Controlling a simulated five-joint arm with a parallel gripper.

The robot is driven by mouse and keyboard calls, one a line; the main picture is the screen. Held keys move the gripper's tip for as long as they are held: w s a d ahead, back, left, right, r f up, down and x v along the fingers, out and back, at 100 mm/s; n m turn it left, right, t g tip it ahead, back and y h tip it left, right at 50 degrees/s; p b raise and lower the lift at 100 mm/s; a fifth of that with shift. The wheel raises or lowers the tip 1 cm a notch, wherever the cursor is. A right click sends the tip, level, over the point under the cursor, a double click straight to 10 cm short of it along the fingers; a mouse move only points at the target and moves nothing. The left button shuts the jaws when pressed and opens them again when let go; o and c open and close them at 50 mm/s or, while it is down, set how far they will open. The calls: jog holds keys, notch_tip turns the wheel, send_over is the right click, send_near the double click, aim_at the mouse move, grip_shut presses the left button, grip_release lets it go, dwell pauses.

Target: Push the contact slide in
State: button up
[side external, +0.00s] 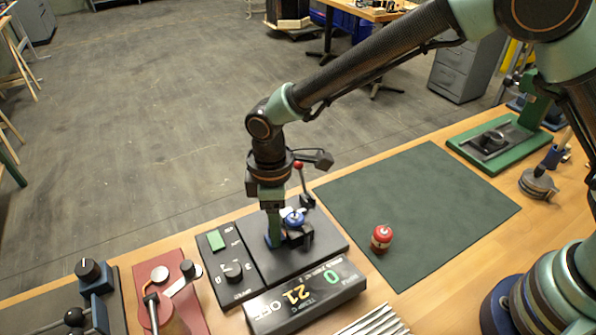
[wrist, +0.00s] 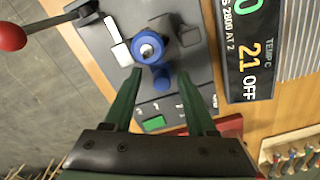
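My gripper (side external: 273,228) points down over the dark control unit (side external: 325,238). In the wrist view my gripper (wrist: 160,74) has its two green fingers spread wide apart, with nothing clamped between them. A blue round part with a shiny metal centre (wrist: 149,46) lies just ahead of the fingertips; it also shows in the side view (side external: 294,217). A smaller blue piece (wrist: 160,78) lies between the fingertips. A white piece (wrist: 117,42) sits beside the blue part. I cannot tell which part is the contact slide. In the side view a finger partly hides this area.
A red-knobbed lever (side external: 299,167) rises behind the unit. A display (side external: 303,296) reads 0, 21 and OFF in front. A panel with a green button (side external: 216,240) is on the left. A red knob (side external: 381,238) stands on the mostly clear green mat (side external: 440,195).

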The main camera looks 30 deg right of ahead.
notch_tip(320, 180, up, 12)
dwell(0.7)
jog(key=s+d+r+m+t+y, duration=0.1)
jog(key=d+r+m, duration=0.25)
jog(key=d, duration=0.45)
jog(key=d+r+m+t, duration=0.25)
jog(key=d+r, duration=0.25)
jog(key=d, duration=0.3)
jog(key=s+d+m+t, duration=0.1)
jog(key=s+d+m, duration=0.2)
jog(key=d, duration=0.3)
jog(key=s+d+m+t+h, duration=0.1)
jog(key=s+d+m, duration=0.2)
jog(key=d, duration=0.4)
jog(key=shift+s+f+m, duration=0.3)
jog(key=shift+s+m, duration=0.1)
jog(key=shift+s, duration=0.35)
